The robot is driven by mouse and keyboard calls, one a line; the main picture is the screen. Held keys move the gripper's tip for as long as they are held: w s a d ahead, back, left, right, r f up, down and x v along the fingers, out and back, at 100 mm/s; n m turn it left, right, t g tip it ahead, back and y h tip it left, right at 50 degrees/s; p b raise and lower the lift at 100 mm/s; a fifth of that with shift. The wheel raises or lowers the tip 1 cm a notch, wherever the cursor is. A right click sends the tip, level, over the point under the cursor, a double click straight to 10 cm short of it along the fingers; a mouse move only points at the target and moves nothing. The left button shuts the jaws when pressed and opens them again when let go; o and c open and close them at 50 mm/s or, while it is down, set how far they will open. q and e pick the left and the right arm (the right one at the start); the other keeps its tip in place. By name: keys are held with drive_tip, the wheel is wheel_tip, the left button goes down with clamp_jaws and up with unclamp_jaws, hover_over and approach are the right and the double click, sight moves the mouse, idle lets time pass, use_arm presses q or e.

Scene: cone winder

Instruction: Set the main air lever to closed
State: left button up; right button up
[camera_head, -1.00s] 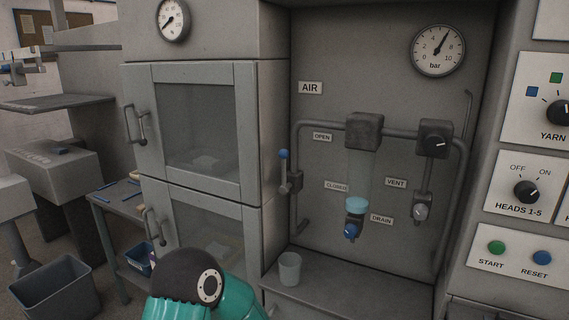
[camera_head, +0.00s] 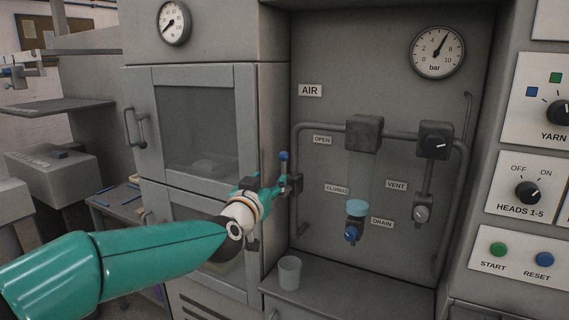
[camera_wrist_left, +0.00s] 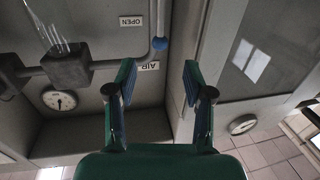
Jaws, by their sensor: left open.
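The main air lever (camera_head: 283,157) is a thin upright handle with a blue knob, on the pipe valve at the left of the air panel. Its knob points up, towards the OPEN label (camera_head: 322,140) level; the CLOSED label (camera_head: 336,189) is lower. My left gripper (camera_head: 272,184) is open beside the lever, just left of it. In the left wrist view the blue knob of the lever (camera_wrist_left: 159,44) shows ahead of the gap between the two fingers (camera_wrist_left: 158,75), with no visible contact. My right gripper is not in view.
Grey cabinet doors with handles (camera_head: 129,128) stand left of the lever. A cup (camera_head: 289,272) stands on the ledge below. A blue drain knob (camera_head: 351,233), a vent valve (camera_head: 421,213) and a pressure gauge (camera_head: 437,52) are on the panel to the right.

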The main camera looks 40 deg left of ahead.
sight(283, 164)
use_arm(q)
drive_tip(key=p+x, duration=0.3)
drive_tip(key=x, duration=1)
drive_tip(key=shift+f, duration=0.1)
